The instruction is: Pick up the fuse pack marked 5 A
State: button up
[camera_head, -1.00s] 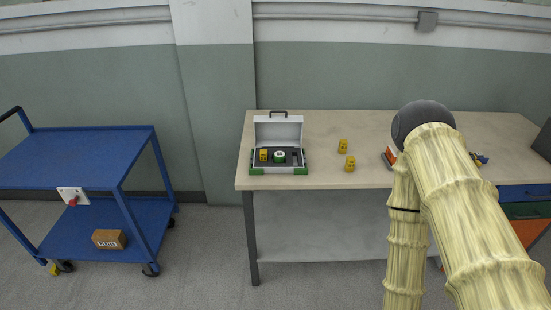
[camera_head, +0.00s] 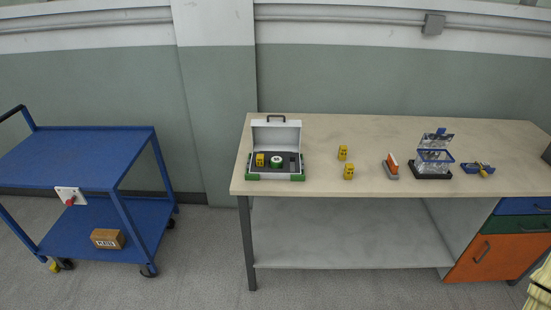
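Two small yellow packs stand on the bench right of the case: a rear pack (camera_head: 342,153) and a front pack (camera_head: 349,171). A third yellow pack (camera_head: 260,160) sits inside the open case (camera_head: 276,134), beside a green and white round item (camera_head: 276,161). The packs have dark marks, too small to read, so I cannot tell which is marked 5 A. My gripper is out of view.
The wooden bench (camera_head: 430,124) also holds an orange and grey tool (camera_head: 391,167), a clear and blue stand (camera_head: 434,160) and a blue item with yellow (camera_head: 478,168). A blue trolley (camera_head: 75,150) carrying a brown box (camera_head: 107,239) stands left, with open floor between.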

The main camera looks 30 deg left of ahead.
aim_at(260, 158)
jog(key=i, duration=0.15)
jog(key=u, duration=0.95)
